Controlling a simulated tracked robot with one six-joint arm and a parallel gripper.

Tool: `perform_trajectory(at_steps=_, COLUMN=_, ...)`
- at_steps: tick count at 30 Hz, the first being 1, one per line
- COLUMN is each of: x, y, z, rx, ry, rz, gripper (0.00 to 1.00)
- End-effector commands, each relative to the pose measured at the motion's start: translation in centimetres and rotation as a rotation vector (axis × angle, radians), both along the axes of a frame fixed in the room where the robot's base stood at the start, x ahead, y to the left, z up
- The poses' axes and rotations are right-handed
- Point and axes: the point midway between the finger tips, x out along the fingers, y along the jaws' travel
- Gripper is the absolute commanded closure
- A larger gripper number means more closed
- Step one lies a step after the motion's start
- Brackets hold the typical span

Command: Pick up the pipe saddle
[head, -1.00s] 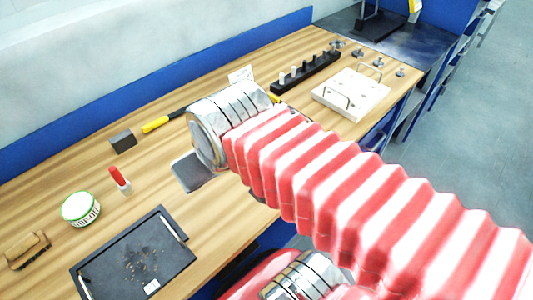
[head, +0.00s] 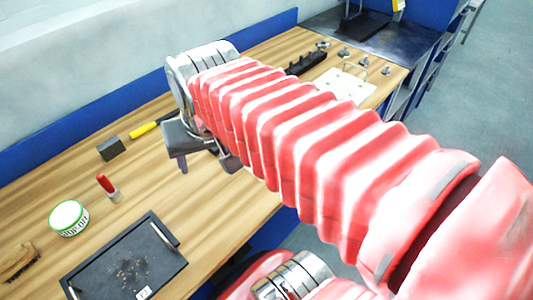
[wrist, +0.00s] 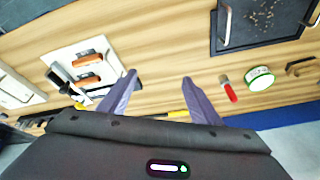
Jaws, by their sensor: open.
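My gripper (wrist: 158,82) is open in the wrist view, its two grey fingers apart with only bare wood between the tips. In the head view my gripper (head: 206,160) hangs over the middle of the bench, partly hidden by my arm. I cannot pick out the pipe saddle with certainty. Two small orange-brown pieces with grey parts, an upper piece (wrist: 88,57) and a lower piece (wrist: 87,79), lie on a white plate (wrist: 60,51) left of the fingers. A black-and-white piece (wrist: 59,77) lies beside them. My arm hides this spot in the head view.
A black tray (head: 80,277) with dark crumbs, a white-green tin (head: 69,218), a red-capped tube (head: 107,186), a brush (head: 20,262), a dark block (head: 110,148) and a yellow-handled tool (head: 143,130) lie leftward. A white block with handles (head: 345,87) stands at the far right.

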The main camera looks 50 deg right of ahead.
Motion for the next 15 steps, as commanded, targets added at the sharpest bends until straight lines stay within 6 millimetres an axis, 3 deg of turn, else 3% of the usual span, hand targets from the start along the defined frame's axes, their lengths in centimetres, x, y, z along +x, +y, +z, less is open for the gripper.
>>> perform_trajectory(at_steps=6, x=1.6, y=-5.6, z=0.2, rx=0.093, ry=0.106, rz=-0.370, gripper=0.42)
perform_trajectory(at_steps=15, x=2.3, y=-13.8, z=-0.3, rx=0.207, ry=0.230, rz=-0.878, gripper=0.42)
